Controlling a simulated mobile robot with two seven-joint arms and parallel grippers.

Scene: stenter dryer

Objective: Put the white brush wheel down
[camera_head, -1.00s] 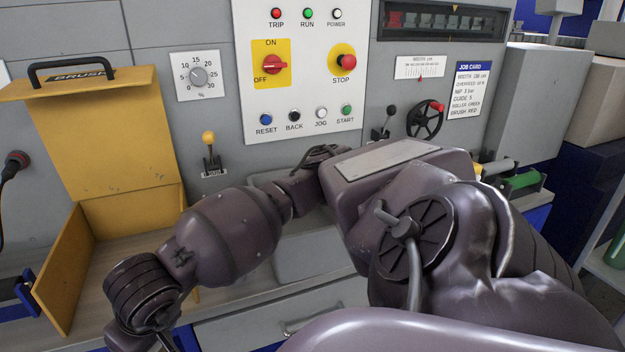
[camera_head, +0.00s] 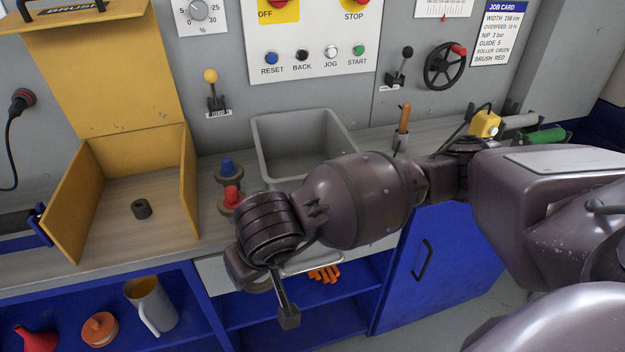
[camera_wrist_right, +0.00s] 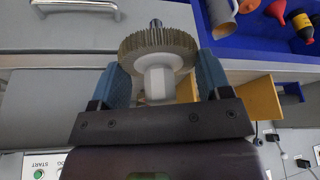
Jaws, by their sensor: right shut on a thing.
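The white brush wheel (camera_wrist_right: 157,52), with a white hub and a tan bristle ring, is between the blue fingers of my right gripper (camera_wrist_right: 162,80) in the right wrist view. The gripper is shut on its white hub. In the head view, my right arm reaches in from the right, and its hand is in front of the counter's front edge; the wheel is mostly hidden there. A red brush wheel (camera_head: 231,196) and a blue brush wheel (camera_head: 227,169) stand on the counter (camera_head: 208,228), just beyond the hand. My left gripper is out of view.
An open yellow box (camera_head: 68,215) with a dark ring-shaped piece (camera_head: 141,208) inside stands at left. A grey bin (camera_head: 262,140) is sunk behind my arm. Blue shelves (camera_head: 190,300) below hold a jug (camera_head: 150,305). An orange-handled tool (camera_head: 404,122) stands upright at right.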

